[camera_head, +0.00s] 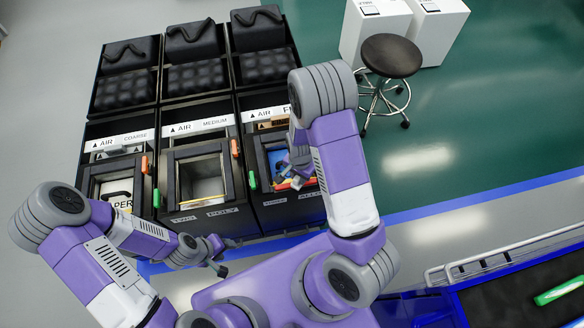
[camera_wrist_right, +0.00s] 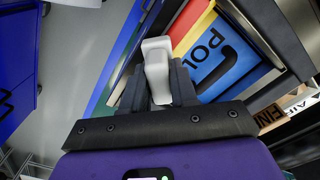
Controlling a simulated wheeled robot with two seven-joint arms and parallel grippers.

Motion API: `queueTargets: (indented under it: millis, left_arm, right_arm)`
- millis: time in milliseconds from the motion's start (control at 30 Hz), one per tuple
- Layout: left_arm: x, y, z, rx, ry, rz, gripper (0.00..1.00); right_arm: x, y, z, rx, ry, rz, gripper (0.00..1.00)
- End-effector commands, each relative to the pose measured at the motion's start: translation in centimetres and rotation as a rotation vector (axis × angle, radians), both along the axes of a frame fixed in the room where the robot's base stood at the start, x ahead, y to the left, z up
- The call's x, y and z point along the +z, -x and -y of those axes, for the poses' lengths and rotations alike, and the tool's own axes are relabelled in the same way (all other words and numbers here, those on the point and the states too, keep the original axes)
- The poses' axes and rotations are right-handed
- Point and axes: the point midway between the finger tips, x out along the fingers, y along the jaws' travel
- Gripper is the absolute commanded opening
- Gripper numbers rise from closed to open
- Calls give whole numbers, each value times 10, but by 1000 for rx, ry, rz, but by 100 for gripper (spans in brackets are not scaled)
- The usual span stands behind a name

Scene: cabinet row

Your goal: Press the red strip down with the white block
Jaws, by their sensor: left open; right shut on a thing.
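The white block (camera_wrist_right: 157,72) is held between the fingers of my right gripper (camera_wrist_right: 160,85), and its pale end sticks out past them. The red strip (camera_wrist_right: 190,25) lies beside a yellow strip at the edge of a blue panel with black lettering, just right of the block's end in the right wrist view. I cannot tell whether block and strip touch. In the head view, my right gripper (camera_head: 300,165) is over the right-hand cabinet, partly hiding the strips. My left gripper (camera_head: 222,257) is open and empty, low in front of the cabinets.
Three cabinets stand in a row; the middle one (camera_head: 198,180) has an open bay, and the left one (camera_head: 118,195) holds a lettered panel. A stool (camera_head: 391,55) and white boxes stand at the back right. A blue bench (camera_head: 500,300) is at lower right.

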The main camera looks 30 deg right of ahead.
Motion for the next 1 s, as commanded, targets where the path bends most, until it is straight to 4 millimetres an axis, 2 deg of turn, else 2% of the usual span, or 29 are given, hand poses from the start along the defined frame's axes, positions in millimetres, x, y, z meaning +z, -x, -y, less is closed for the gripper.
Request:
queueTargets:
  millis: [133, 567, 633, 700, 1000]
  left_arm:
    - [-7, 0, 0, 0, 0, 0, 50]
    - [5, 0, 0, 0, 0, 0, 50]
    - [13, 0, 0, 0, 0, 0, 50]
    - [20, 0, 0, 0, 0, 0, 50]
    - [45, 0, 0, 0, 0, 0, 50]
  right_arm:
    - [-3, -1, 10, 5, 0, 2, 3]
    - [-1, 2, -24, -11, 0, -2, 3]
    - [7, 1, -24, -13, 1, -1, 3]
    - [24, 1, -25, -13, -2, 3, 3]
    - [49, 2, -24, -14, -1, -1, 3]
